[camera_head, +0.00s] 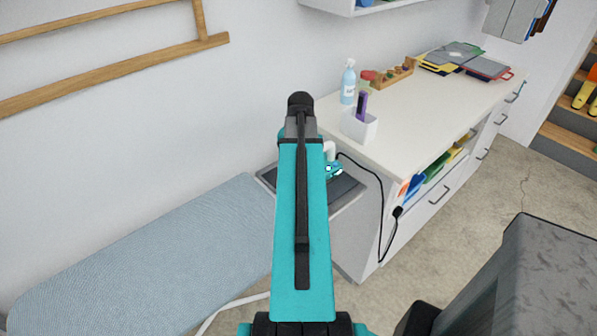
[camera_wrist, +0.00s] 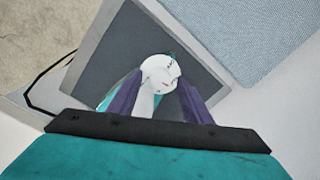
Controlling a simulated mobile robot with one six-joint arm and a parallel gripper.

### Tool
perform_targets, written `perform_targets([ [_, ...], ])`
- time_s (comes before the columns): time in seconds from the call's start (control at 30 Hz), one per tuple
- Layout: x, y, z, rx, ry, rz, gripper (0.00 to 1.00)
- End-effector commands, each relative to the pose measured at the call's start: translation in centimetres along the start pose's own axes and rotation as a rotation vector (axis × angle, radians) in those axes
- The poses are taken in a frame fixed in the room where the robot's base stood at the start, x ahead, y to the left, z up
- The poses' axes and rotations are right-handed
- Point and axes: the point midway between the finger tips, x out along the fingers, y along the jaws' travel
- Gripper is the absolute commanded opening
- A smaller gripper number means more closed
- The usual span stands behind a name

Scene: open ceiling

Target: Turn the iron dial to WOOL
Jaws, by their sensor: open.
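The iron stands on a dark grey rest plate (camera_wrist: 112,55) at the end of the ironing board. Its round white dial (camera_wrist: 158,72) with small dark and red marks faces the wrist camera; the marks are too small to read. My gripper (camera_wrist: 160,84) is open, with its purple fingers on either side of the white dial part. I cannot tell whether they touch it. In the head view, my teal arm hides most of the iron (camera_head: 333,170); only a teal and white piece shows to its right. The rest plate (camera_head: 346,188) also shows there.
The blue ironing board (camera_head: 150,255) extends left. A white counter (camera_head: 430,110) stands right, with a spray bottle (camera_head: 347,83) and a white cup (camera_head: 360,126) near the iron. A black cord (camera_head: 381,205) hangs down the counter's side.

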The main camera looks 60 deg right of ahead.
Motion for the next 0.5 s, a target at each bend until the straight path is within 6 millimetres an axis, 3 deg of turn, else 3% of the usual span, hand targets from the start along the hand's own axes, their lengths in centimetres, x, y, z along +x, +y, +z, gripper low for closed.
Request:
perform_targets([
  [0.1,-0.01,-0.02,0.01,0.0,0.0,0.0,0.45],
  [0.33,-0.02,-0.04,0.02,-0.001,0.0,0.0,0.06],
  [0.5,-0.03,-0.06,0.02,0.002,0.0,0.0,0.04],
])
